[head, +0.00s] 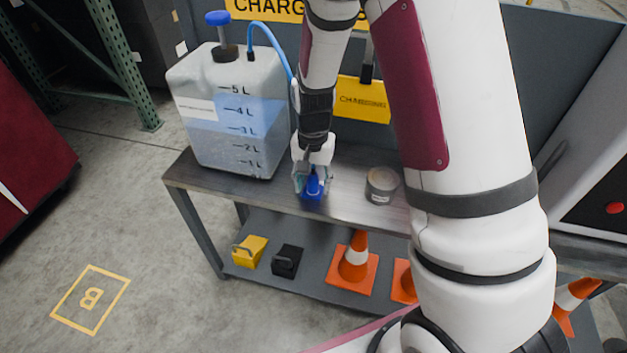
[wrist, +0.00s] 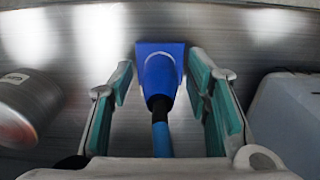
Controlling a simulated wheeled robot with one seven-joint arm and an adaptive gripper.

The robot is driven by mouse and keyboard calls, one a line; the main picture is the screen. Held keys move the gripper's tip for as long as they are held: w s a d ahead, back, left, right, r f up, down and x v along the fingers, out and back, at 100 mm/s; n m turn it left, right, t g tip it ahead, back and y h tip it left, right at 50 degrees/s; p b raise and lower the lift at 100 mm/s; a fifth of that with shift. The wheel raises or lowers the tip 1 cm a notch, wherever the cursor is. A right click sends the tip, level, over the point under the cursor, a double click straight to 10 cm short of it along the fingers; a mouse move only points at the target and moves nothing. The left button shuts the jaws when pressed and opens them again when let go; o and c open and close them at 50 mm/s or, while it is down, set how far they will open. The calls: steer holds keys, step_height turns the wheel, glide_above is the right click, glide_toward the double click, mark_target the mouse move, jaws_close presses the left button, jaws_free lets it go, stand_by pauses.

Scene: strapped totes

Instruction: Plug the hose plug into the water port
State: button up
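The hose plug (head: 314,189) is blue and sits on the grey table top near its front edge. In the wrist view the blue plug (wrist: 160,76) has a square end and a blue hose (wrist: 162,138) running back from it toward my gripper. My gripper (head: 312,180) is over the plug. In the wrist view my gripper (wrist: 162,85) has its teal-padded fingers apart, one on each side of the plug, with a visible gap on both sides. I cannot make out a water port in either view.
A water jug (head: 232,150) with a blue cap stands left on the table (head: 345,165), its blue hose (head: 268,32) arching toward my arm. A grey can (head: 381,186) stands right of my gripper. Yellow (head: 250,252) and black (head: 287,261) blocks and cones (head: 355,263) sit on the lower shelf.

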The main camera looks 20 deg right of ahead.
mark_target(313, 167)
jaws_close()
steer(key=shift+r, duration=0.15)
steer(key=shift+r+p, duration=2.3)
steer(key=shift+r, duration=0.55)
